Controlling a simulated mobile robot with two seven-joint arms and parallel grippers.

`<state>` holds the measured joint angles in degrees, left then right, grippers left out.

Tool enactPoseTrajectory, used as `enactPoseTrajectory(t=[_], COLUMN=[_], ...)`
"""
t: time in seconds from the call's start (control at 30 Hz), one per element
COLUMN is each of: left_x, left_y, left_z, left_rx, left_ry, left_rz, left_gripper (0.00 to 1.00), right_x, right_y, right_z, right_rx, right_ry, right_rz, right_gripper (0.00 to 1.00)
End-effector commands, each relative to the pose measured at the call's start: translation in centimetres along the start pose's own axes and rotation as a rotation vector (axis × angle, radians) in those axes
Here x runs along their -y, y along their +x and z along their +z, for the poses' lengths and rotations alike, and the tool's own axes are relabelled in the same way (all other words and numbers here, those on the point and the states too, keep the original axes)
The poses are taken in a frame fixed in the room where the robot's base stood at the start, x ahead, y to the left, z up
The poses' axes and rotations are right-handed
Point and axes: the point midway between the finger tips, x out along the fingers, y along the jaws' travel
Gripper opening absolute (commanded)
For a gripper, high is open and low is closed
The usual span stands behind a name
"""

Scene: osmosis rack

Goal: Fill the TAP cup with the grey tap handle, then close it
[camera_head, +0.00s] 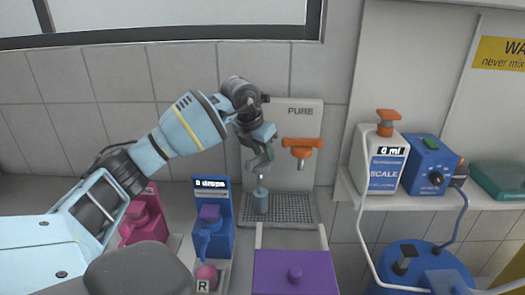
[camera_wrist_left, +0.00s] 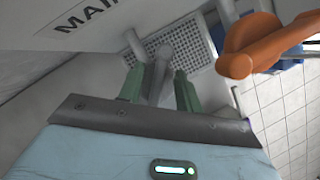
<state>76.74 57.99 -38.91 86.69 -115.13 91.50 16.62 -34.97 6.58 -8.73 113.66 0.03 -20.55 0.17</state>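A small blue-grey cup (camera_head: 260,200) stands upright on the perforated drip tray (camera_head: 290,210) below the wall panel. My left gripper (camera_head: 262,160) is above the cup and points down in front of the panel, where it hides the grey tap. In the left wrist view, the green fingers of my left gripper (camera_wrist_left: 160,88) are apart, with a grey part (camera_wrist_left: 160,70) of the tap or its handle between them. I cannot tell whether they press on it. A pale, thin shape shows just above the cup, too small to identify. My right gripper is not in view.
An orange tap (camera_head: 302,146) on the PURE panel is close to the right of my left gripper; it is also near the fingers in the wrist view (camera_wrist_left: 250,45). A blue drops device (camera_head: 212,225) and a purple box (camera_head: 295,272) stand in front.

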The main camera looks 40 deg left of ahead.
Motion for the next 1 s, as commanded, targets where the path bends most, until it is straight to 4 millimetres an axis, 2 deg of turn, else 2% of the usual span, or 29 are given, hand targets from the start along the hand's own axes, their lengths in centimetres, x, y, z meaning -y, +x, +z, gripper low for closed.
enactPoseTrajectory(t=[0.23, 0.5, 0.77, 1.0], left_x=[0.02, 0.02, 0.02, 0.09], left_y=[0.04, 0.02, -0.02, -0.07], left_z=[0.01, 0.01, 0.02, 0.04], left_rx=[0.0, 0.0, 0.0, 0.001], left_ry=[0.0, 0.001, 0.011, 0.092], left_rz=[0.0, 0.0, -0.005, -0.039], left_gripper=[0.33, 0.0, 0.0, 0.0], right_x=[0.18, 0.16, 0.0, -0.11], right_y=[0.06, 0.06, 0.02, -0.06], right_z=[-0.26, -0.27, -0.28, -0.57], right_rx=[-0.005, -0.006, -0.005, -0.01], right_ry=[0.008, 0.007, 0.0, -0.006], right_rz=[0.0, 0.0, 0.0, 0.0], right_gripper=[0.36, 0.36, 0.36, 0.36])
